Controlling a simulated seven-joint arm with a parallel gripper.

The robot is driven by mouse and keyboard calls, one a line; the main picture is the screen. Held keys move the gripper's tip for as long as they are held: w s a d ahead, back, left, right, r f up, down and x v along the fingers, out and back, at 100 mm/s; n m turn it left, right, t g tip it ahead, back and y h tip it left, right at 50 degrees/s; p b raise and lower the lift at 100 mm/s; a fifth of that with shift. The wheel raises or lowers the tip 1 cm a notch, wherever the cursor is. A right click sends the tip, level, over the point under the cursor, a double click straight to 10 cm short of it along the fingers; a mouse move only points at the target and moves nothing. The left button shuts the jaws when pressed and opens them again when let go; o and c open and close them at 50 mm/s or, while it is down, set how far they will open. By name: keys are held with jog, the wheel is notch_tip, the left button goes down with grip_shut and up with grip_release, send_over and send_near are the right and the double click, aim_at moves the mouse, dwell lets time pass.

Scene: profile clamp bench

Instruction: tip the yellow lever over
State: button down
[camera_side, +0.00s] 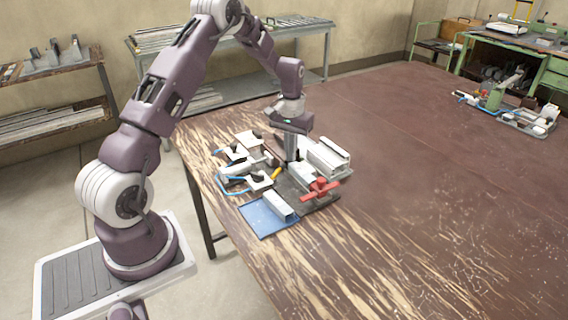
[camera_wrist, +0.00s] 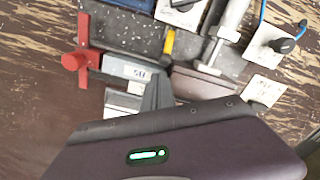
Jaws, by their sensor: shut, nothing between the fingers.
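The yellow lever (camera_side: 276,174) is a small bar on the dark clamp fixture, and in the side view it leans at a slant. In the wrist view the yellow lever (camera_wrist: 169,42) shows near the top middle, just beyond my fingers. My gripper (camera_side: 291,158) points down over the fixture, close behind the lever in the side view. In the wrist view my gripper's fingers (camera_wrist: 158,80) are together with nothing between them. A small gap seems to lie between the fingertips and the lever; whether they touch is hard to tell.
A red cross handle (camera_side: 320,190) stands on the fixture's right, with light metal profiles (camera_side: 326,155) behind it. A blue plate (camera_side: 258,222) carrying a profile piece lies in front. White blocks with blue tubes (camera_side: 234,180) crowd the left.

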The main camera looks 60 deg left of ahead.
aim_at(281, 163)
jog(key=shift+f, duration=0.65)
jog(key=shift+s, duration=0.1)
jog(key=shift+s+f, duration=0.1)
jog(key=shift+s, duration=1.6)
jog(key=shift+w+r, duration=0.15)
jog(key=shift+r, duration=0.05)
jog(key=shift+w+r, duration=0.1)
jog(key=shift+r, duration=0.25)
jog(key=shift+w+r, duration=0.2)
jog(key=shift+r, duration=1.35)
jog(key=shift+w+r, duration=0.2)
jog(key=shift+r, duration=1.35)
